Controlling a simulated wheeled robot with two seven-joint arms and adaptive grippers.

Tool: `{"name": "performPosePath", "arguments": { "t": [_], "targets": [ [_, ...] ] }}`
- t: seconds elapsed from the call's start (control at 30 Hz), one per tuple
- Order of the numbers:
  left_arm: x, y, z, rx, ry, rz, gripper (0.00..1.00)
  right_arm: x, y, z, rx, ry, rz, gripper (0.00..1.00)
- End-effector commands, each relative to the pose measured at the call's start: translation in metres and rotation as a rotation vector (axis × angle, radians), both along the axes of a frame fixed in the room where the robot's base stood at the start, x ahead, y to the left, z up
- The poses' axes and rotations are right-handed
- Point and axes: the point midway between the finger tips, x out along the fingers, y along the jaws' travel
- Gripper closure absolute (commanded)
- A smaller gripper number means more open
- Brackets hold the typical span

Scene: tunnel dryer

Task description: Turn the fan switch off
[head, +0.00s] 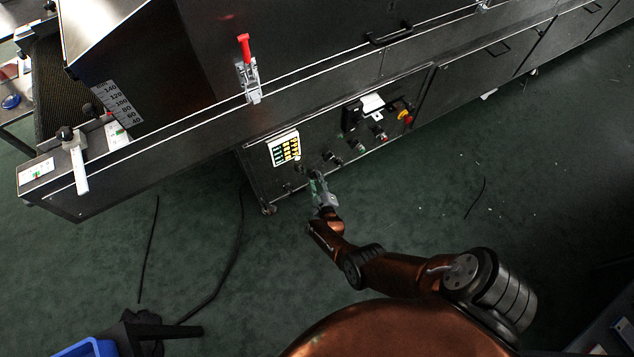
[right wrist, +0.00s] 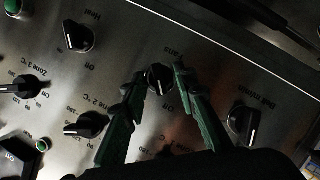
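The fan switch (right wrist: 160,78) is a black rotary knob with a light pointer line, under a partly hidden label reading "Fans", in the right wrist view. The label appears upside down there. My right gripper (right wrist: 159,72) has its two green fingers apart, one on each side of the knob, with small gaps seeming to remain. In the head view my right gripper (head: 318,184) is in front of the lower control panel of the dryer, and I cannot make out the fan switch there. My left gripper is not in view.
Other knobs are close by: the heat knob (right wrist: 78,36), a temperature knob (right wrist: 88,124) and a right-hand knob (right wrist: 243,122). The head view shows a keypad (head: 284,148), a red-yellow emergency stop (head: 404,114) and a red-handled clamp (head: 245,50). Green floor is open in front.

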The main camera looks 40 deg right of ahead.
Motion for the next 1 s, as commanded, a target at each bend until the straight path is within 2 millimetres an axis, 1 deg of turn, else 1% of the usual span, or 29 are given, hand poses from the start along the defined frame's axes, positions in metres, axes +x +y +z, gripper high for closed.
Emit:
{"name": "performPosePath", "arguments": {
  "t": [0.23,0.33,0.6,0.7,1.0],
  "targets": [
    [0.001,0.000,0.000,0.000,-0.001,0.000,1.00,-0.013,0.010,0.003,0.005,-0.002,0.001,0.73],
    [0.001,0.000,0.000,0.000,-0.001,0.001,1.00,-0.022,0.011,0.007,0.001,0.000,-0.003,0.73],
    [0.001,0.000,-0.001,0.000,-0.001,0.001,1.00,-0.050,0.027,0.016,0.002,0.002,-0.001,0.73],
    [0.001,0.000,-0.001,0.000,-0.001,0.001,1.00,-0.057,0.031,0.018,0.000,0.002,0.000,0.73],
    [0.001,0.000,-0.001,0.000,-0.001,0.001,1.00,-0.062,0.034,0.021,-0.001,0.001,0.001,0.73]
  ]
}}
